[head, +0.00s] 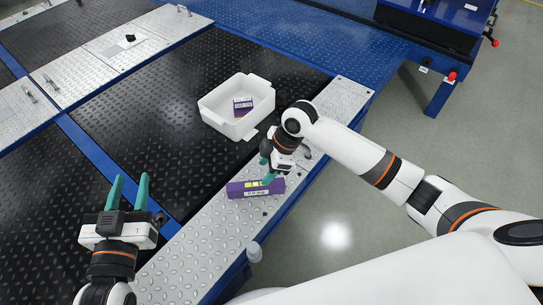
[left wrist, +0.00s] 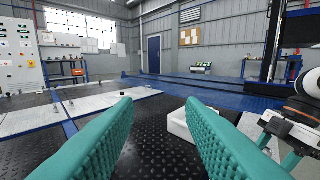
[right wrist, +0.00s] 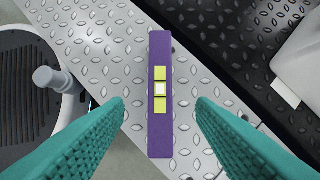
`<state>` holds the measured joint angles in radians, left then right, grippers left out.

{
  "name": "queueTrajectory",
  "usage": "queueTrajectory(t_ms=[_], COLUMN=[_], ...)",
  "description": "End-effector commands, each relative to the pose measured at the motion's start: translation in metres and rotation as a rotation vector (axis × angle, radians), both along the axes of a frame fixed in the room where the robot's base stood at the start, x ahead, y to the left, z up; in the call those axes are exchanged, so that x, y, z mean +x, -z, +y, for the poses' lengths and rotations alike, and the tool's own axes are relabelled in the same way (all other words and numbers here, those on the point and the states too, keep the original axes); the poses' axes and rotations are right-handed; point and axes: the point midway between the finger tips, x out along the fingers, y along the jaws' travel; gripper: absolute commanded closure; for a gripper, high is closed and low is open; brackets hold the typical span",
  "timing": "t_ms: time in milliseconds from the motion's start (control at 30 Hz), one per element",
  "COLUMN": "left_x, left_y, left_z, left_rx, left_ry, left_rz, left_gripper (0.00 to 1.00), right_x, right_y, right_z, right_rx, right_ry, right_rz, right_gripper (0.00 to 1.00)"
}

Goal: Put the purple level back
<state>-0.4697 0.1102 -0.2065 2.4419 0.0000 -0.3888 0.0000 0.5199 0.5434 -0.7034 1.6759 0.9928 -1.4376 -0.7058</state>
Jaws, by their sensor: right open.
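The purple level (head: 240,190) lies on the silver diamond-plate strip in the head view, with yellow-green windows along its top. In the right wrist view the level (right wrist: 160,95) lies lengthwise between the two teal fingers, with a gap on both sides. My right gripper (head: 268,173) is open at the right part of the level; the exact height of its fingertips over the plate is hard to tell. My left gripper (head: 130,188) is open and empty, away to the left of the level.
The silver strip (head: 190,258) ends at a blue edge above the grey floor. Black diamond plates (head: 150,130) around the bin are mostly clear. A blue machine (head: 440,30) stands at the back right.

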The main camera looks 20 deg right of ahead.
Motion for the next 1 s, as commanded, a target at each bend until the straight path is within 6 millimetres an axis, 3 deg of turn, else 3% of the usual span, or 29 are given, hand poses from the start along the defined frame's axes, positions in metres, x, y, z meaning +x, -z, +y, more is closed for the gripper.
queueTrajectory(t_ms=[100,367,467,567,700,833,1000], left_x=[-0.003,-0.010,-0.010,-0.010,-0.010,-0.010,-0.010], left_y=[0.017,0.038,0.040,0.040,0.040,0.040,0.040], left_z=[0.004,0.009,0.009,0.009,0.009,0.009,0.009], left_rx=[0.030,0.063,0.065,0.065,0.065,0.065,0.065], left_ry=[-0.008,-0.016,-0.017,-0.017,-0.017,-0.017,-0.017], left_rz=[0.118,0.248,0.258,0.258,0.257,0.256,0.255], left_gripper=[0.64,0.64,0.64,0.64,0.64,0.64,0.64], right_x=[-0.001,-0.004,-0.012,-0.025,-0.044,-0.059,-0.080], right_y=[-0.016,-0.027,-0.022,-0.021,-0.044,-0.080,-0.119], right_z=[-0.006,-0.007,0.011,0.041,0.069,0.054,0.008], right_rx=[-0.001,0.008,0.053,0.158,0.372,0.540,0.652], right_ry=[0.001,0.006,0.047,0.152,0.417,0.693,0.956], right_rz=[-0.002,-0.006,-0.043,-0.123,-0.275,-0.420,-0.586], right_gripper=[0.49,0.49,0.49,0.49,0.49,0.49,0.49])
